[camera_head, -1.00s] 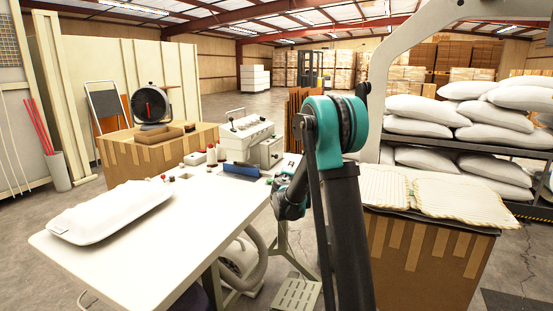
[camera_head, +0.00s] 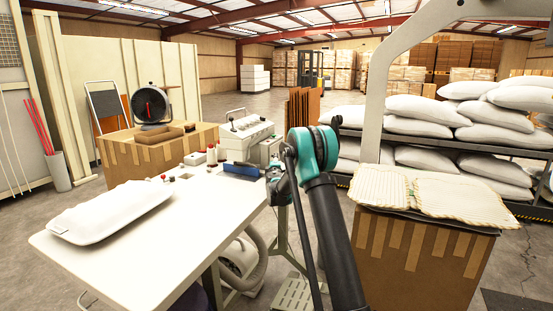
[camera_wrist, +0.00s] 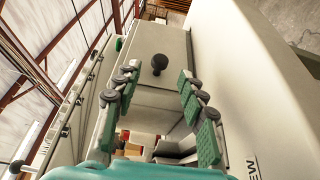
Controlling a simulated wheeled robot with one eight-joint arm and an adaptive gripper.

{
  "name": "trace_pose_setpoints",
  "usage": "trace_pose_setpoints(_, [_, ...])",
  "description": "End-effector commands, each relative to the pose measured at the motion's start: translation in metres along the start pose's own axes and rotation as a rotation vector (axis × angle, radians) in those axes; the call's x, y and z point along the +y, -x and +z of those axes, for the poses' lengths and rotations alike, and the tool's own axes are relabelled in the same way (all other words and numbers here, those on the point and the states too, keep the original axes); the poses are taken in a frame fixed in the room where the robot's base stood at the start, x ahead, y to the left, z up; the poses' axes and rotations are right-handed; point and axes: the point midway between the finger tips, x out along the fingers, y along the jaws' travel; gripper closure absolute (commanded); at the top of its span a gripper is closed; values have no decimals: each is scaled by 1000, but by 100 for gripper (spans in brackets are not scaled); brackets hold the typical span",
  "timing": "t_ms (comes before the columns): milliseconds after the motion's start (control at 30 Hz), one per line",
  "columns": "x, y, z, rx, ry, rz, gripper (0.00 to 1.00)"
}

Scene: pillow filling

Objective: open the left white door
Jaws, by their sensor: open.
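A white door-like panel (camera_wrist: 148,45) with a round black knob (camera_wrist: 159,64) is in the middle of the wrist view and looks shut. My gripper (camera_wrist: 158,72) is open, with one green-padded finger on each side of the knob in the picture. The knob appears ahead of the fingertips, and I see no contact. In the head view the panel belongs to the white sewing machine (camera_head: 245,136) at the table's far end.
The white table (camera_head: 150,240) holds a white pillow (camera_head: 110,211) and thread spools (camera_head: 217,153) near the machine. A large pale surface (camera_wrist: 250,70) runs close along my gripper's right side in the wrist view. A cardboard box (camera_head: 410,255) with quilted fabric stands at right.

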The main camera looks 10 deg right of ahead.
Motion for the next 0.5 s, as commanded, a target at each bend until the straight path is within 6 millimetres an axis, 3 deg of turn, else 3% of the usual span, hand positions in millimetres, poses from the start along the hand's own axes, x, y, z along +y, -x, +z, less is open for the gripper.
trace_pose_setpoints(200, [0,-41,1,0,0,0,59])
trace_pose_setpoints(500, [0,-67,0,0,0,0,59])
